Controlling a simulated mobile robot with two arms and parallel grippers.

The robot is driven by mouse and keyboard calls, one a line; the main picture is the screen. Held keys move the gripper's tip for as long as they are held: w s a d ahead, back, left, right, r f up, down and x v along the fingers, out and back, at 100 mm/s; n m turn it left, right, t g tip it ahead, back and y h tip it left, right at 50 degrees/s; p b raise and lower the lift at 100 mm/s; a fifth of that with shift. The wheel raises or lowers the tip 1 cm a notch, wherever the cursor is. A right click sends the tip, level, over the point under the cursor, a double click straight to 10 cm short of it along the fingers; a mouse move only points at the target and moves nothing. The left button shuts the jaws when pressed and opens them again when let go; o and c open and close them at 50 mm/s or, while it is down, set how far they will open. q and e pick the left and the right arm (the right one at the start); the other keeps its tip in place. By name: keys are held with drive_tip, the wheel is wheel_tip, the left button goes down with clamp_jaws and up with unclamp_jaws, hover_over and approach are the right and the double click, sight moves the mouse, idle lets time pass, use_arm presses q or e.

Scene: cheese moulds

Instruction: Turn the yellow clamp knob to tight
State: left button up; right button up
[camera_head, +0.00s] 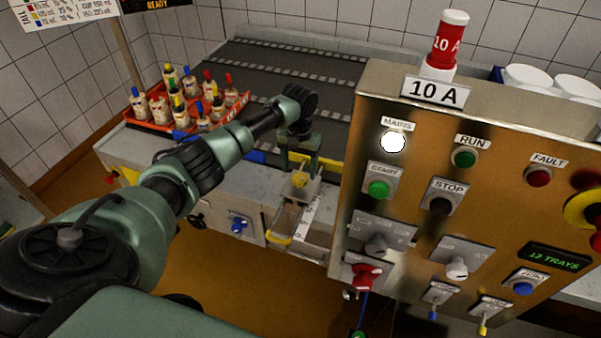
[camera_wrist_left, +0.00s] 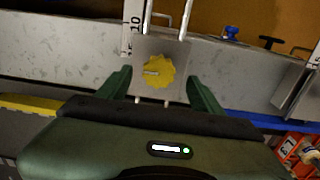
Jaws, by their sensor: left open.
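The yellow clamp knob (camera_head: 299,180) sits on a small grey plate on the front edge of the conveyor bench, left of the control panel. In the left wrist view the round, ridged knob (camera_wrist_left: 158,71) shows with a pale pointer mark toward the picture's left. My left gripper (camera_head: 299,168) is above the knob. In the left wrist view its two green fingers (camera_wrist_left: 160,90) are apart, one on each side of the knob, with gaps to it. My right gripper is not in view.
A brass control panel (camera_head: 480,140) with buttons and switches stands close to the right of my left gripper. An orange-red crate (camera_head: 160,127) of bottles stands at the left. Two rods and a ruler (camera_head: 305,222) stick out at the bench front. A blue knob (camera_head: 238,227) is lower left.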

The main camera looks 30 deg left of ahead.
sight(300, 178)
use_arm(q)
wheel_tip(300, 178, down, 3)
drive_tip(key=shift+w+r, duration=0.15)
drive_tip(key=shift+r, duration=0.05)
drive_tip(key=shift+f, duration=0.5)
drive_tip(key=shift+c, duration=0.9)
drive_tip(key=c, duration=1.2)
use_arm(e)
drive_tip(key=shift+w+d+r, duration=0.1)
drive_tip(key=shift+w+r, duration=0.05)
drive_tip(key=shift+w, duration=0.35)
